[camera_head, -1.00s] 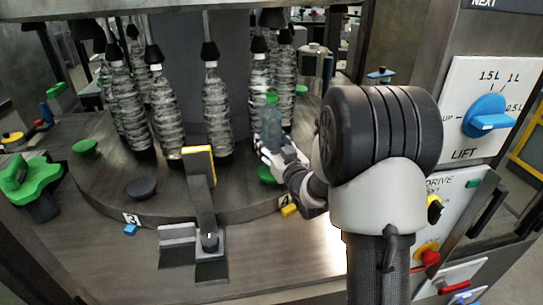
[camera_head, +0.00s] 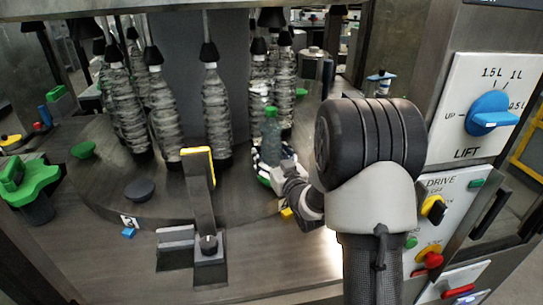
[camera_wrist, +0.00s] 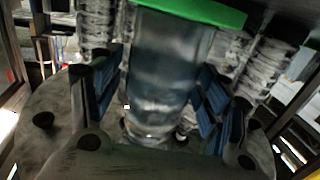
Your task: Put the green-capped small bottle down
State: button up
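The green-capped small bottle (camera_head: 270,133) is upright, just above or on the turntable's front right, where a green pad (camera_head: 263,181) shows below it. I cannot tell whether its base touches the pad. My gripper (camera_head: 270,163) is around its lower part. In the wrist view the clear bottle body (camera_wrist: 165,75) stands between the two blue-padded fingers, and the green cap (camera_wrist: 195,12) is at the top. The pads look close against its sides, so my gripper (camera_wrist: 158,95) appears shut on it.
Tall clear bottles (camera_head: 215,105) hang under black heads behind the small bottle. A yellow-topped post (camera_head: 199,185) stands to its left. Other pads, green (camera_head: 83,150) and dark (camera_head: 139,189), lie on the turntable (camera_head: 100,185). The control panel (camera_head: 480,110) is at right.

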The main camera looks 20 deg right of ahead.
dwell(0.3)
jog(key=shift+r+p, duration=0.25)
jog(key=shift+p, duration=0.05)
jog(key=s+a+r+g, duration=0.1)
jog(key=s+a+g, duration=0.3)
jog(key=s, duration=0.9)
jog(key=s+a+r+g, duration=0.1)
jog(key=s+a+g, duration=0.3)
jog(key=s, duration=1)
jog(key=s+a+r+g, duration=0.1)
jog(key=s+a+g, duration=0.4)
jog(key=s, duration=0.8)
jog(key=shift+s+r, duration=0.15)
jog(key=shift+s, duration=0.25)
jog(key=shift+c, duration=0.4)
